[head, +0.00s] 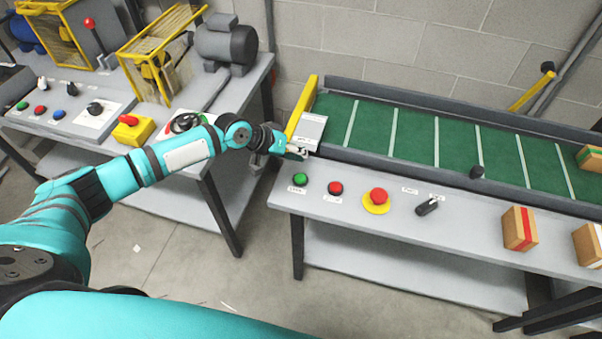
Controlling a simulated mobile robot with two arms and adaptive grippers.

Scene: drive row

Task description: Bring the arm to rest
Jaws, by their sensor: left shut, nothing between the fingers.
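My left arm comes in from the lower left and reaches out across the gap between two grey benches. Its left gripper (299,152) is shut and empty. It is over the left end of the right bench, by the near end of the conveyor and behind the green button (299,179). I cannot tell whether it touches the bench or the conveyor frame. A teal part of mine fills the bottom edge of the picture. My right gripper is not in view.
The right bench (470,222) bears a red button (335,187), a red mushroom button (378,196), a black switch (428,206), boxes and a green conveyor (415,133). The left bench (75,133) holds controls, yellow guards and a motor (226,45). Floor (150,260) shows between them.

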